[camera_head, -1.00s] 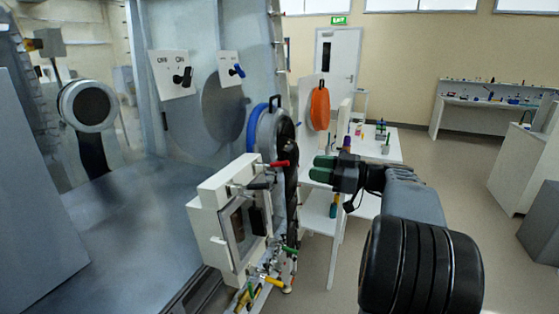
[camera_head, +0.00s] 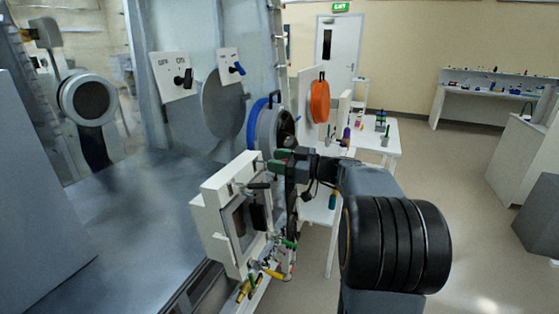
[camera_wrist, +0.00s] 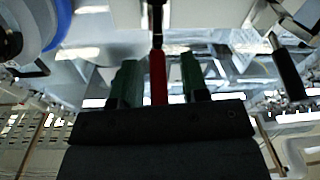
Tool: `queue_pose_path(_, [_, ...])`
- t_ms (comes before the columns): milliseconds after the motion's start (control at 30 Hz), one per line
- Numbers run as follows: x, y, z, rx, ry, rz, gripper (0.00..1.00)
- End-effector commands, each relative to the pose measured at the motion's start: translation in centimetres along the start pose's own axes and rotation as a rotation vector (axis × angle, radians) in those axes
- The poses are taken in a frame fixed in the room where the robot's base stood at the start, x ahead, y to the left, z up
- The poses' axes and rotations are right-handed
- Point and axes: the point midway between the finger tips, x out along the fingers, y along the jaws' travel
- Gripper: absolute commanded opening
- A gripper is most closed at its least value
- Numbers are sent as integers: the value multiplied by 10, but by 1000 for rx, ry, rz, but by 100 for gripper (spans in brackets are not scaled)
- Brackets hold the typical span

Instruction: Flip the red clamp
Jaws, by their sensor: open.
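The red clamp's handle (camera_wrist: 158,77) shows in the wrist view as an upright red bar with a dark part above it. It stands between the two green fingers of my gripper (camera_wrist: 159,82), with a visible gap on each side. My gripper is open around the handle and not closed on it. In the head view my gripper (camera_head: 279,160) is at the top right of the white box-like frame (camera_head: 213,220), where it hides the red clamp.
A black handle (camera_head: 258,185) sits on the frame's top edge, left of my gripper. Green and yellow handles (camera_head: 273,273) are at the frame's lower edge. A blue-rimmed round port (camera_head: 252,125) is just behind. A white table (camera_head: 385,140) stands to the right, with open floor beyond.

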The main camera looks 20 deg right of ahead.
Motion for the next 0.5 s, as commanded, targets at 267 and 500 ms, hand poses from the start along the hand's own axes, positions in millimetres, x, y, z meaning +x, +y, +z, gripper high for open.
queue_pose_path(267, [0, 0, 0, 0, 0, 0, 25])
queue_pose_path(500, [0, 0, 0, 0, 0, 0, 2])
